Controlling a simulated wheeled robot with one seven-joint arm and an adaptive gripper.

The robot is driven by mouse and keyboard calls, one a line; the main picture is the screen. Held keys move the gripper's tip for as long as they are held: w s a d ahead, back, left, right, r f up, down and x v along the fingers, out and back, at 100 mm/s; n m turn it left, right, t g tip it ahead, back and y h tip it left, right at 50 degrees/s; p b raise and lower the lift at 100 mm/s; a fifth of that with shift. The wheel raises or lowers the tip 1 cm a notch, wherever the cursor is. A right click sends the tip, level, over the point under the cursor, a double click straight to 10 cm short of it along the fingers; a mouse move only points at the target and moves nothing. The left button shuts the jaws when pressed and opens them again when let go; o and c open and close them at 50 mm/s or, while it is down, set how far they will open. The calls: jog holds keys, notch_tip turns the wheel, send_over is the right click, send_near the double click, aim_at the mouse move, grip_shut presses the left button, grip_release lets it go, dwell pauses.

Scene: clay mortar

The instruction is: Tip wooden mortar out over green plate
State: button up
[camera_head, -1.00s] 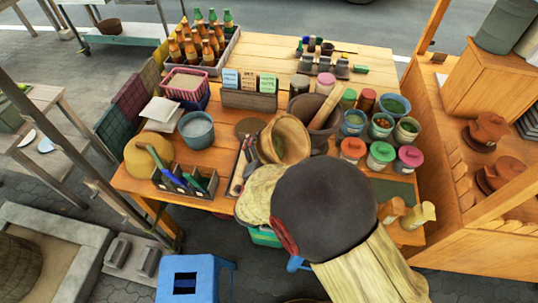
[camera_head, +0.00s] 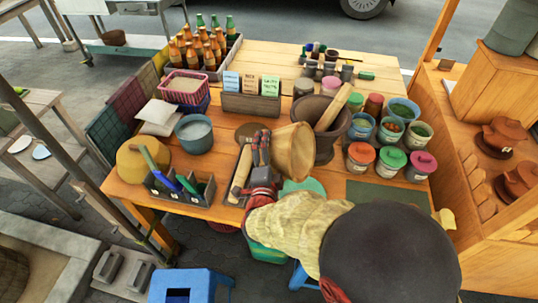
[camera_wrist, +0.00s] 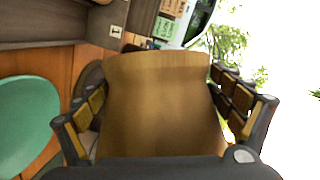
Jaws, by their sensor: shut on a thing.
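The wooden mortar (camera_head: 293,152) is tilted well onto its side above the front of the table, its wide rim towards the right. My gripper (camera_head: 262,150) is shut on the mortar from its left side. In the wrist view the mortar (camera_wrist: 165,100) fills the space between the fingers of my gripper (camera_wrist: 165,112). The green plate (camera_head: 299,186) lies below the mortar, partly hidden by my arm; it also shows at the left of the wrist view (camera_wrist: 28,125). The inside of the mortar is hidden.
A dark stone mortar (camera_head: 325,155) with a wooden pestle (camera_head: 334,107) stands close to the right. Lidded jars (camera_head: 391,162) stand beyond it. A tool caddy (camera_head: 180,190) and a grey-blue bowl (camera_head: 194,132) stand to the left. A wooden card box (camera_head: 250,104) stands behind.

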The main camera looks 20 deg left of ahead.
jog(key=shift+d+f+m+t+b, duration=0.15)
jog(key=shift+m+b, duration=0.35)
jog(key=shift+b, duration=1)
jog(key=shift+d+r+m+t+b, duration=0.2)
jog(key=shift+m+b, duration=0.3)
jog(key=shift+b, duration=1)
jog(key=shift+c, duration=0.2)
jog(key=shift+d+y+b, duration=0.1)
jog(key=shift+y+b, duration=0.25)
jog(key=shift+y, duration=0.05)
jog(key=shift+d+m+b, duration=0.15)
jog(key=shift+m+b, duration=0.35)
jog(key=shift+b, duration=0.1)
jog(key=shift+s, duration=0.15)
